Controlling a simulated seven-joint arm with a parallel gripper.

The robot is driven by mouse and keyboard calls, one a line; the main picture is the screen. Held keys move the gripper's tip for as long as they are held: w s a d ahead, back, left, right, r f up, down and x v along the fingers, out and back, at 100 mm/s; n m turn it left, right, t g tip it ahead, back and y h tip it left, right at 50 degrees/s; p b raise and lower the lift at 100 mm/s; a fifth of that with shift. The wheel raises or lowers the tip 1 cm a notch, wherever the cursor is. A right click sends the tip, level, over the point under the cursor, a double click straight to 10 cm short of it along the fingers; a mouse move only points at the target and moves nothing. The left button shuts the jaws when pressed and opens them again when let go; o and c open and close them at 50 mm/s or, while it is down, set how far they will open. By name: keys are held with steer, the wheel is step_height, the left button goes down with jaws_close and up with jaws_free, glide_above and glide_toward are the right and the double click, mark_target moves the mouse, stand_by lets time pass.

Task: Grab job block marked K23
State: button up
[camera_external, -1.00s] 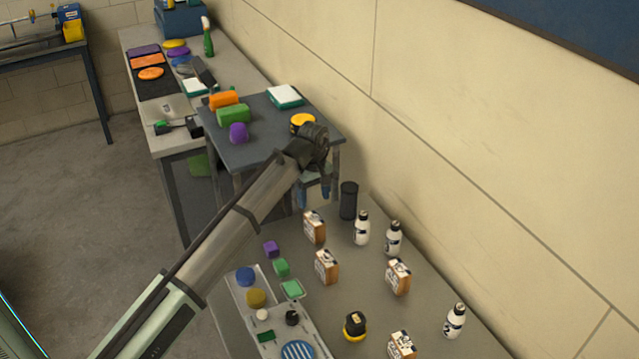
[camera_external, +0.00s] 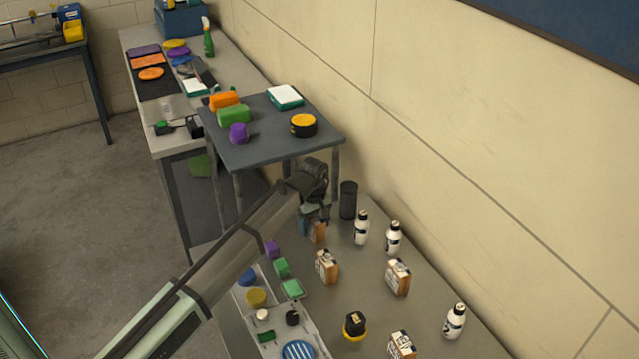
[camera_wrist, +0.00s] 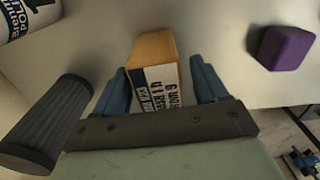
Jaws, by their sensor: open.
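My gripper (camera_external: 312,220) is low over the near bench, its blue fingers open. In the wrist view my gripper (camera_wrist: 160,84) has one finger on each side of a tan wooden block (camera_wrist: 152,48) with a white printed label. The label is partly cut off and I cannot read its mark surely. I cannot tell whether the fingers touch the block. In the external view this block (camera_external: 319,234) is partly hidden by my gripper. Other labelled wooden blocks stand nearer: one in the middle (camera_external: 326,268), one to the right (camera_external: 398,278) and one at the front (camera_external: 402,346). Their marks are too small to read.
A black ribbed cylinder (camera_external: 348,201) stands close beside my gripper. White bottles (camera_external: 362,229) stand along the wall side. A purple block (camera_wrist: 283,47) is to the right in the wrist view. A tray (camera_external: 271,323) with pads lies at the bench's left. A raised dark table (camera_external: 270,150) stands behind.

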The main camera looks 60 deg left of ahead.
steer(key=shift+f, duration=0.95)
steer(key=shift+c, duration=0.3)
steer(key=c, duration=1.1)
